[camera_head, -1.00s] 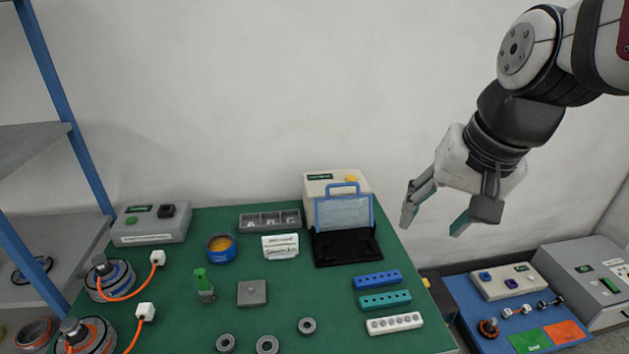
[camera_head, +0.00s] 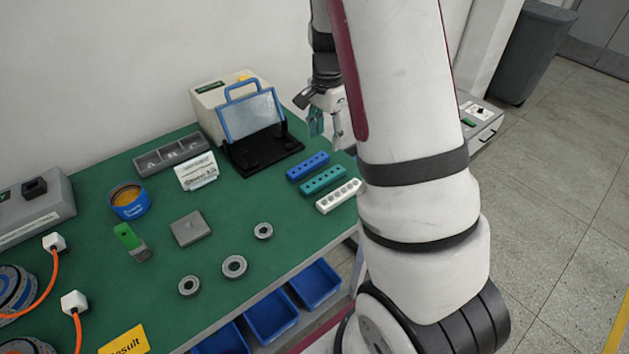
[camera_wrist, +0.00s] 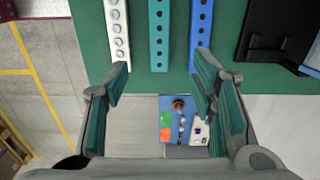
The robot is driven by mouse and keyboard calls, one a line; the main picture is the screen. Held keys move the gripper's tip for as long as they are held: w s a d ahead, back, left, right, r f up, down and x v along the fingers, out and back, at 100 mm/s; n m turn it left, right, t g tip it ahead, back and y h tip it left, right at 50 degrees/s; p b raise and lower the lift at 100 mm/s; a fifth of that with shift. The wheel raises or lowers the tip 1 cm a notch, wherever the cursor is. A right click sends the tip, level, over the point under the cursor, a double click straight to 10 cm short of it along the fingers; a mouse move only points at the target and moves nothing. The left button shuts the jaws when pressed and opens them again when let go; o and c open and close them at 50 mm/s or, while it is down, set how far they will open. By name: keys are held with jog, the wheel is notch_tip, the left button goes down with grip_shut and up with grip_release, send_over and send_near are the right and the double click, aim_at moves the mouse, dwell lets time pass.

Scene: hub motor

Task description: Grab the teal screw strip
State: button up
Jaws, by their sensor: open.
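The teal screw strip (camera_head: 323,181) lies on the green table between a blue strip (camera_head: 307,166) and a white strip (camera_head: 339,196), near the table's right edge. In the wrist view the teal strip (camera_wrist: 159,36) stands upright in the picture at top centre, with the white strip (camera_wrist: 117,30) to its left and the blue strip (camera_wrist: 202,36) to its right. My gripper (camera_head: 328,128) is open and empty, past the table's edge beside the strips. In the wrist view its fingers (camera_wrist: 158,100) are spread wide, with the teal strip beyond the gap between them. My arm partly hides the gripper in the head view.
A black stand with a blue-framed clear panel (camera_head: 250,115) stands behind the strips. Grey rings (camera_head: 234,266) and a grey block (camera_head: 190,229) lie to the left. Blue bins (camera_head: 271,315) hang below the table's front edge. A lower blue surface (camera_wrist: 167,119) shows beneath my gripper.

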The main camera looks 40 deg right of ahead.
send_over(323, 177)
jog(key=f, duration=0.7)
jog(key=shift+d+f, duration=0.25)
jog(key=shift+f, duration=0.15)
jog(key=shift+a+f, duration=0.2)
jog(key=shift+f, duration=2.55)
grip_shut()
